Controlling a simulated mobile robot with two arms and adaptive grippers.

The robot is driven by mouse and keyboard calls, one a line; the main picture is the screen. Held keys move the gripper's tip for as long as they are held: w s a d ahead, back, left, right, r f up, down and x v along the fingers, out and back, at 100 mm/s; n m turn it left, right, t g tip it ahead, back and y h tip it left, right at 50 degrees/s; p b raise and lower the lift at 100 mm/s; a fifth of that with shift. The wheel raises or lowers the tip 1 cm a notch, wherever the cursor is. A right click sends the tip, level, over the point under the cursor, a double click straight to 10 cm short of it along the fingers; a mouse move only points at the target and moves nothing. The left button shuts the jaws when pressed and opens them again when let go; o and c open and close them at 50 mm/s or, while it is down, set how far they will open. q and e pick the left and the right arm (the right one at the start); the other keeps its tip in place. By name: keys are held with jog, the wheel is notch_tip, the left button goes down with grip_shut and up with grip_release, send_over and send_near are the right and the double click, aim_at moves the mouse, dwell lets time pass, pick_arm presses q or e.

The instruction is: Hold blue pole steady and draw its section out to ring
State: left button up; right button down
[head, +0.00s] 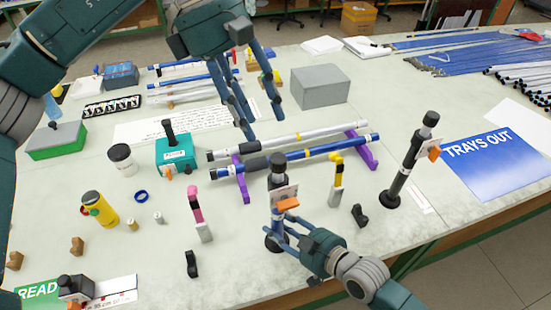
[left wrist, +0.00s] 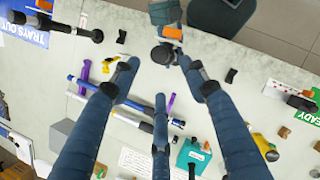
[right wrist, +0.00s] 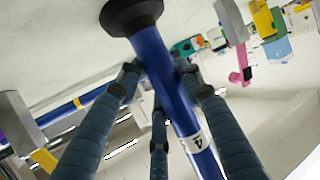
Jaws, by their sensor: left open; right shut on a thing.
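An upright blue pole (head: 274,226) stands on a black round base, with a black upper section (head: 278,170), a white tag and an orange clip (head: 288,204). My right gripper (head: 290,234) is shut on its lower blue part, just above the base; the blue shaft and a white label marked 4 show in the right wrist view (right wrist: 163,75). My left gripper (head: 260,118) is open and empty, above and behind the pole. In the left wrist view the pole's dark top (left wrist: 165,54) shows beyond the spread fingers. I cannot make out a ring on this pole.
A silver pole (head: 285,138) and a blue pole with a yellow band (head: 335,147) lie on a purple rack behind. A black upright pole (head: 408,158) stands at right. Pink and yellow-topped tools (head: 336,185) flank the held pole. A grey box (head: 320,87) stands behind.

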aim_at(277, 158)
pick_arm(q)
jog(key=x, duration=0.9)
jog(key=shift+f, duration=0.2)
jog(key=shift+c, duration=0.5)
jog(key=shift+d, duration=0.1)
grip_shut()
